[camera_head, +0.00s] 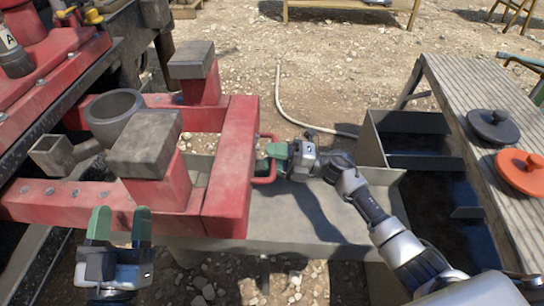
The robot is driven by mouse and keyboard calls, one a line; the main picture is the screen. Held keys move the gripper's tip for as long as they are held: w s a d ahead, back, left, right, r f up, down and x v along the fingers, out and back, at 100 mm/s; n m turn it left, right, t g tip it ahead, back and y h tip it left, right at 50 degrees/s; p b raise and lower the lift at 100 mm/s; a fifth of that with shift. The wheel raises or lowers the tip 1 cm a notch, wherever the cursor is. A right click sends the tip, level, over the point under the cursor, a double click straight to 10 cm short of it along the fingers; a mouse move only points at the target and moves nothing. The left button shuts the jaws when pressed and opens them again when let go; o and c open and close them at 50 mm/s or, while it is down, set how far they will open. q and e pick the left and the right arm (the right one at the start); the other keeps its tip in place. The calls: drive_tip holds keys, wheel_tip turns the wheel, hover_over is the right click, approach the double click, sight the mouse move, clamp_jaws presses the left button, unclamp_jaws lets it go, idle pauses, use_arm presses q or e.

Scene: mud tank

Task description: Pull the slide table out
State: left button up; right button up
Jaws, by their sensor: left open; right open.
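The red slide table (229,165) is a heavy frame at the left, with two dark grey blocks on its posts and a grey cup (114,112) between them. A small red handle (266,178) stands out from its right face. My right gripper (274,157) is at this handle, its green fingertips open around or beside it; which of these I cannot tell. My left gripper (118,228) is open and empty, pointing up, in front of the slide table's near red beam and apart from the handle.
A grey metal shelf (300,215) lies below the handle. Dark open bins (405,140) stand to the right. A wooden table (470,90) holds a dark round lid (493,126) and an orange one (520,171). A pale hose (282,100) lies on the gravel behind.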

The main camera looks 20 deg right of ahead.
use_arm(q)
drive_tip(key=shift+w+a+f+g+y+p, duration=0.1)
drive_tip(key=shift+w+f+g+y+p, duration=0.15)
drive_tip(key=shift+f+g, duration=0.35)
drive_tip(key=shift+w+f+g+y+p, duration=0.1)
drive_tip(key=shift+f+g+y, duration=0.15)
drive_tip(key=shift+f+g, duration=0.3)
use_arm(e)
drive_tip(key=v, duration=1)
drive_tip(key=shift+d, duration=0.3)
drive_tip(key=shift+s+f, duration=0.1)
